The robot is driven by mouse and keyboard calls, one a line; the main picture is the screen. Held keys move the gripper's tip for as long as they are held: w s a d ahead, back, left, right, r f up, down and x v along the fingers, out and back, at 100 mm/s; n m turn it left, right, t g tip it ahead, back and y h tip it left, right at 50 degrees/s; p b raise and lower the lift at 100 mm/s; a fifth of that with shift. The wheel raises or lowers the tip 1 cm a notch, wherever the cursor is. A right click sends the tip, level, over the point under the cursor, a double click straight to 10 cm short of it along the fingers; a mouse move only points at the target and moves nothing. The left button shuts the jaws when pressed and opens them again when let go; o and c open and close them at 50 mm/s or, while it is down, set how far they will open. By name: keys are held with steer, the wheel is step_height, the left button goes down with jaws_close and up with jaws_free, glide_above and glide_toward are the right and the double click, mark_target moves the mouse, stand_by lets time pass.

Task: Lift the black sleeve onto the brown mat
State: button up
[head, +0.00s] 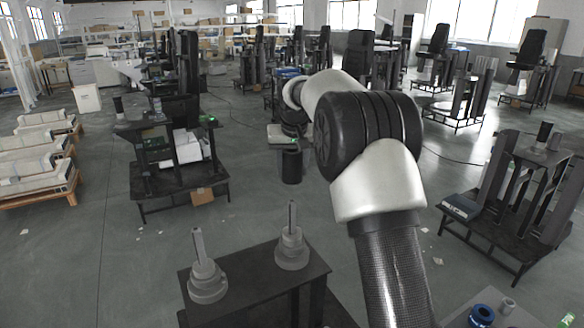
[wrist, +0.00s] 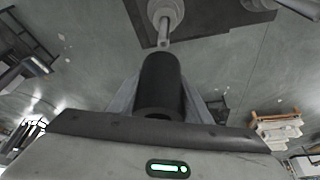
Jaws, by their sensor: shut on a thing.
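The black sleeve (head: 291,167) is a dark hollow cylinder. My gripper (head: 291,150) is shut on its upper part and holds it upright, with the lower part hanging free. In the wrist view the sleeve (wrist: 160,75) sits between the grey fingers of my gripper (wrist: 160,105), its open end facing the camera. A grey post on a stepped round base (wrist: 166,14) shows just beyond the sleeve; sleeve and post look apart. I cannot make out a brown mat in either view.
A dark table (head: 255,272) near me carries two upright grey posts, left (head: 205,280) and right (head: 291,248). A pale surface at bottom right holds a blue ring (head: 481,315) and a small grey cylinder (head: 507,305). Dark stands are at left and right; open floor lies between.

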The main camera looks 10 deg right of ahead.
steer(key=shift+r, duration=0.1)
step_height(320, 180, up, 14)
steer(key=p, duration=0.1)
steer(key=shift+r, duration=0.2)
stand_by(2.5)
